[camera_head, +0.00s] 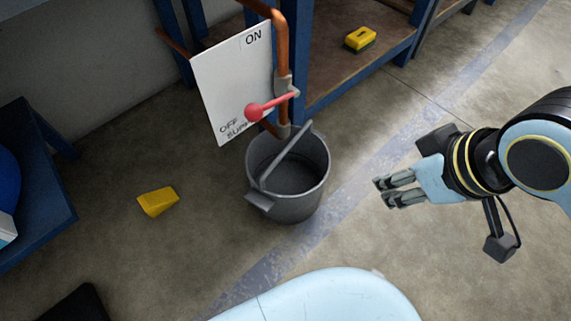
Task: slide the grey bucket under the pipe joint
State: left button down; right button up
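The grey bucket (316,191) stands upright on the concrete floor, its handle slanting across its open top. A copper pipe (278,40) with grey fittings runs down behind it. My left gripper is not in view.
A red lever (268,107) crosses the pipe by a white ON/OFF sign (222,85). A yellow wedge (158,201) lies on the floor left of the bucket. Blue-framed shelving holds a yellow item (360,39). A blue bench (35,205) stands left.

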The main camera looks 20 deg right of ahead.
aim_at(287, 177)
jog(key=l+u, duration=0.65)
jog(key=l, duration=0.15)
jog(key=l+u, duration=0.35)
jog(key=k+l, duration=0.1)
jog(key=l, duration=0.35)
jog(key=k+l+u, duration=0.1)
jog(key=l, duration=0.35)
jog(key=k+l, duration=0.1)
jog(key=l, duration=0.3)
jog(key=k+l+u, duration=0.1)
jog(key=l, duration=0.35)
jog(key=k+l, duration=0.15)
jog(key=l, duration=0.3)
